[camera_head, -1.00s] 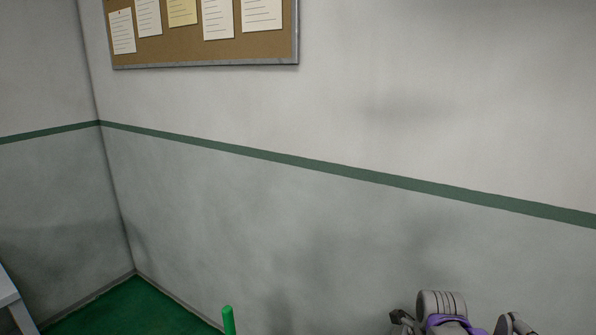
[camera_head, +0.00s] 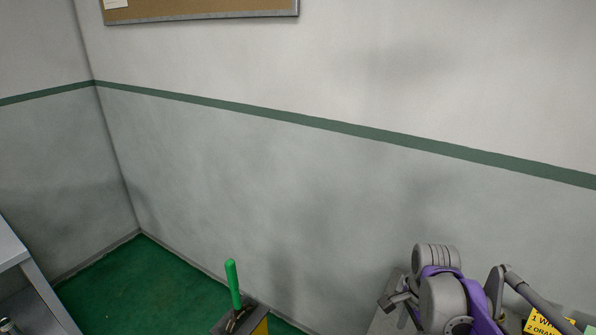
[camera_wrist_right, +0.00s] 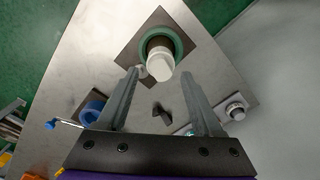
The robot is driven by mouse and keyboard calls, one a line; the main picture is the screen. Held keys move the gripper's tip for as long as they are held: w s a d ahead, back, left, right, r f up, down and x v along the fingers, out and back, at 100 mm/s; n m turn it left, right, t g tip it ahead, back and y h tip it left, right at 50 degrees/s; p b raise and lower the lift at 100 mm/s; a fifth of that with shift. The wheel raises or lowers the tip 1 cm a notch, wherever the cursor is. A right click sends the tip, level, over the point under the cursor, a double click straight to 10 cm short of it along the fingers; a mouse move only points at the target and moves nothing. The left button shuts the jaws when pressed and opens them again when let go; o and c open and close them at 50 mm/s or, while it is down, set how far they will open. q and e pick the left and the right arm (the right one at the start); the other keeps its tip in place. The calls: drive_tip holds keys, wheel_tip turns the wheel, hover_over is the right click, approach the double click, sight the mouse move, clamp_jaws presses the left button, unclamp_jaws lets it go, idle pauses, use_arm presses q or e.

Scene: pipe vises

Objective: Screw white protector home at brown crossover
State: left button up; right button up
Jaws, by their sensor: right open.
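My right gripper (camera_wrist_right: 160,76) is open in the right wrist view, its two grey fingers spread above a metal bench top. Just beyond and between the fingertips stands a cylinder with a white end (camera_wrist_right: 160,66), with a green ring (camera_wrist_right: 178,44) around its base on a dark square plate. I cannot tell whether this is the white protector, or whether it touches a finger. In the head view my purple and grey right arm shows at the lower right. My left gripper is out of view.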

drive_tip(key=n, duration=1.1)
drive_tip(key=shift+d, duration=0.1)
drive_tip(key=n, duration=0.5)
drive_tip(key=shift+n, duration=0.3)
drive_tip(key=n, duration=0.5)
drive_tip(key=shift+f+b, duration=0.6)
drive_tip(key=shift+f, duration=0.55)
drive_tip(key=shift+w, duration=0.1)
